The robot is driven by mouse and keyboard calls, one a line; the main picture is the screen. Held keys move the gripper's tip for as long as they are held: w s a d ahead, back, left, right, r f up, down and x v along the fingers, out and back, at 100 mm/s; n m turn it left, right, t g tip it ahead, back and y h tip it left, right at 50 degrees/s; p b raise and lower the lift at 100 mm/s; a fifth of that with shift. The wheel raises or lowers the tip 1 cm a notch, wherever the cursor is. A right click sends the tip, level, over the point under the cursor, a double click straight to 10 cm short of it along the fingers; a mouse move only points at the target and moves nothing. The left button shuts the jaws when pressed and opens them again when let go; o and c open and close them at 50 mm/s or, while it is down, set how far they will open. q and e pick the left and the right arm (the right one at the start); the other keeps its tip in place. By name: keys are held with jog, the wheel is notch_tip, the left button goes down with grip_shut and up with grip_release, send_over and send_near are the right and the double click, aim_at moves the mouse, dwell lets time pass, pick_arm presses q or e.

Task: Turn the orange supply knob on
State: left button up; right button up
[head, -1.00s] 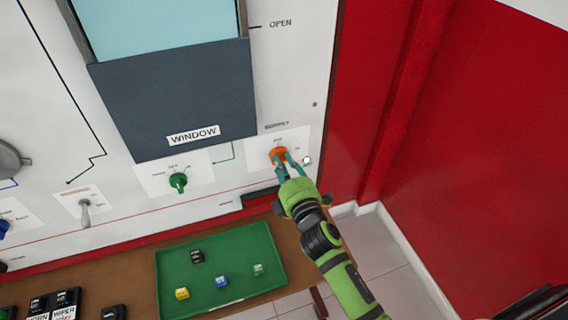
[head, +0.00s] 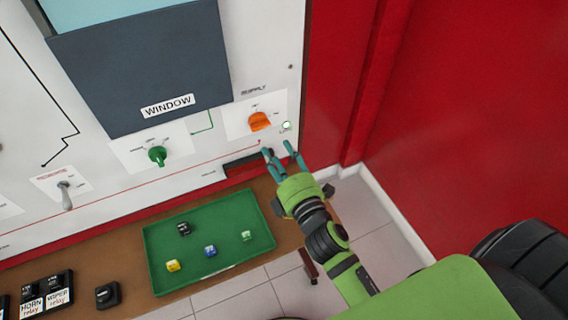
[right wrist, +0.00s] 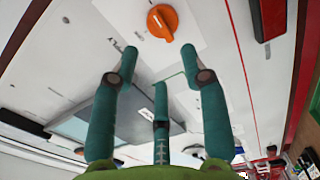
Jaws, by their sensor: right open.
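The orange supply knob (head: 260,121) sits on a white plate at the right of the wall panel, under the word SUPPLY. It also shows in the right wrist view (right wrist: 162,22), beyond the fingertips. In the head view its pointer looks turned to the right. A small light (head: 286,126) beside it is lit white. My right gripper (head: 279,150) is open and empty, just below and right of the knob, with a gap between them. Its teal fingers also show spread in the right wrist view (right wrist: 157,65). My left gripper is not in view.
A green knob (head: 157,156) and a grey toggle (head: 66,195) are on the panel to the left. A green tray (head: 160,270) with several small cubes lies on the brown bench below. A red wall (head: 470,110) stands close on the right.

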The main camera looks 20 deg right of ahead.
jog(key=shift+s, duration=1.45)
